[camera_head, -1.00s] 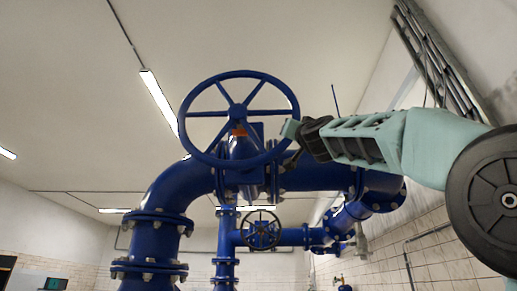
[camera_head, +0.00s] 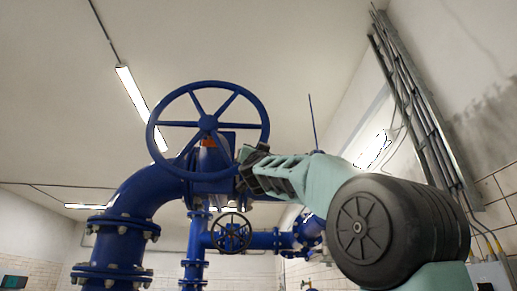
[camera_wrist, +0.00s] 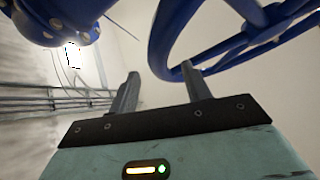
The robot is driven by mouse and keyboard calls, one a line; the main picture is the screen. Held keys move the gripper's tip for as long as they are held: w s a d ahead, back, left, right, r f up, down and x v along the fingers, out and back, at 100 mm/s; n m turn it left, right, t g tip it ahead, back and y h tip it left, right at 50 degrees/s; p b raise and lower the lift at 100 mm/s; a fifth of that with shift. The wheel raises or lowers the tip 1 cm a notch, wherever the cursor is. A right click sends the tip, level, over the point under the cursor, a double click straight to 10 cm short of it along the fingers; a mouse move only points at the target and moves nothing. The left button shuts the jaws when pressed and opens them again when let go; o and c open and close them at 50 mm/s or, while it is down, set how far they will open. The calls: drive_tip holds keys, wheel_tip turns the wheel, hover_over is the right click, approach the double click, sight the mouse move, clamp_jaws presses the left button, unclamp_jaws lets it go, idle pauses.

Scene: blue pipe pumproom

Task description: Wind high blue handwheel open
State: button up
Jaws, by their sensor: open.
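The high blue handwheel (camera_head: 208,123) stands upright in front of the thick blue pipe, with several spokes meeting at a round hub. My gripper (camera_head: 243,164) is at the wheel's lower right rim in the head view, its fingers partly hidden there. In the wrist view, the wheel's rim (camera_wrist: 161,45) curves down from the top to the right finger. My gripper (camera_wrist: 160,82) is open, with two dark fingers apart. The rim passes close to the right fingertip; I cannot tell whether they touch. No rim shows clearly enclosed between the fingers.
A smaller dark handwheel (camera_head: 231,232) sits lower on a thinner blue pipe. The thick blue pipe (camera_head: 140,200) bends down at the left with bolted flanges. Grey conduits (camera_head: 420,110) run along the right wall. Open air lies left of and above the big wheel.

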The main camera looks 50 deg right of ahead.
drive_tip(key=p+x, duration=0.3)
drive_tip(key=x, duration=0.4)
drive_tip(key=shift+f, duration=0.1)
